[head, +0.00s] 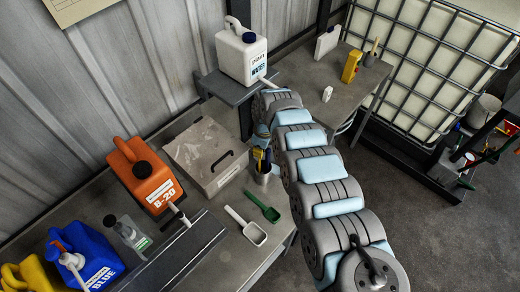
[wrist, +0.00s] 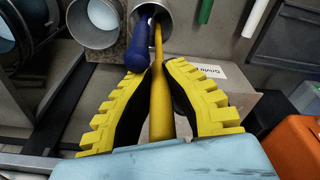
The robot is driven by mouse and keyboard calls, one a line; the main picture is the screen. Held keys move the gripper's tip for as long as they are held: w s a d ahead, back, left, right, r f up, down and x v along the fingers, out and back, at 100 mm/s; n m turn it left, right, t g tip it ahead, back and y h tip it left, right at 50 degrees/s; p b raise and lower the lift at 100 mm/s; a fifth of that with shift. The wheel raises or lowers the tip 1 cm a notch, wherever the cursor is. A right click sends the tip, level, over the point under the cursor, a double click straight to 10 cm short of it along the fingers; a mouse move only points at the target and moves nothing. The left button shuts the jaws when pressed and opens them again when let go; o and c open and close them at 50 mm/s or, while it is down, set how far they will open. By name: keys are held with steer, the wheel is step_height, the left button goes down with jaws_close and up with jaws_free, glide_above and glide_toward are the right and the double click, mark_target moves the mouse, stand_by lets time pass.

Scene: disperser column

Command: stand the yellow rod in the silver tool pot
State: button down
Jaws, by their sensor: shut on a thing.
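My gripper (wrist: 165,68) has yellow toothed fingers and is shut on the yellow rod (wrist: 158,98). The rod runs between the fingers, and its far end is over or inside the mouth of the silver tool pot (wrist: 178,14). How deep it reaches cannot be told. A dark blue handle (wrist: 139,48) leans out of the same pot, close beside the rod. In the head view the silver pot (head: 262,177) stands on the bench, with my gripper (head: 261,150) just above it and partly hidden by my arm.
A green scoop (head: 263,207) and a white scoop (head: 246,227) lie in front of the pot. A grey lidded case (head: 203,152) and an orange canister (head: 143,175) stand to its left. A white water canister (head: 241,52) sits on a raised shelf behind.

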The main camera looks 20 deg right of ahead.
steer(key=shift+f, duration=0.1)
steer(key=c, duration=1.6)
jaws_free()
steer(key=o, duration=0.4)
steer(key=shift+c, duration=0.2)
